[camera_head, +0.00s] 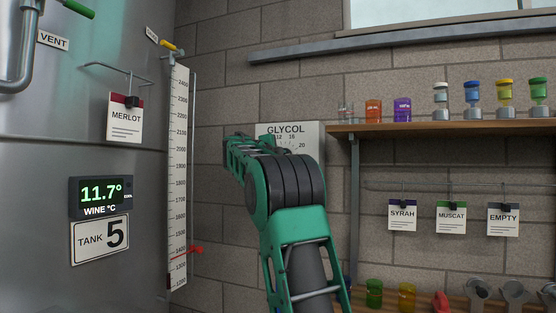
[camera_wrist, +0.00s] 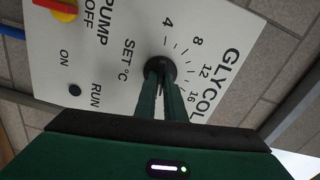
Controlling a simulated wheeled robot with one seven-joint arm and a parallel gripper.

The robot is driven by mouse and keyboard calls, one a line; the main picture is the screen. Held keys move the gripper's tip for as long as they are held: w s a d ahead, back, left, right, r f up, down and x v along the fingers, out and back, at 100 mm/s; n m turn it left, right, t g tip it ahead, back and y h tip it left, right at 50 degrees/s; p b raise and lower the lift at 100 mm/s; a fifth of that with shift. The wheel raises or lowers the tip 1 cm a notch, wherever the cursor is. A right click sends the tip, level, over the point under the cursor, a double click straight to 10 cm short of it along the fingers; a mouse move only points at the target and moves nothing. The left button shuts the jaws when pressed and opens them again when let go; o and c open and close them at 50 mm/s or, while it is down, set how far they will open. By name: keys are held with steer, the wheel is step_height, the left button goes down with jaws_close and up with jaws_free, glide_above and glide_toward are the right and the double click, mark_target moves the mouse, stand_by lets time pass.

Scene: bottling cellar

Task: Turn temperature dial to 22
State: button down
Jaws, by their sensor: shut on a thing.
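The white GLYCOL panel (camera_head: 312,135) is on the brick wall in the head view, mostly hidden behind my green arm. In the wrist view the panel (camera_wrist: 100,78) looks turned, with a "SET °C" label and a scale showing 4, 8, 12 and 16. The dark round temperature dial (camera_wrist: 160,65) sits inside that scale. My gripper (camera_wrist: 160,76) is shut on the dial, its two fingers reaching up to it from below in the picture. The fingers cover part of the dial, and I cannot read its setting. Higher marks are hidden in the wrist view; 20 shows in the head view.
A red and yellow PUMP switch (camera_wrist: 58,8) and a dark RUN spot (camera_wrist: 75,90) are on the same panel. The steel tank's display (camera_head: 101,195) reads 11.7°. A wooden shelf (camera_head: 440,127) with coloured jars stands right of my arm.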

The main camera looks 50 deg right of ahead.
steer(key=shift+w+a+f, duration=0.1)
steer(key=shift+w+f, duration=0.15)
steer(key=shift+f, duration=0.1)
steer(key=c, duration=1.8)
jaws_free()
steer(key=shift+c, duration=0.2)
steer(key=v, duration=1)
steer(key=shift+s+a, duration=0.2)
steer(key=shift+a, duration=0.15)
steer(key=shift+r, duration=0.1)
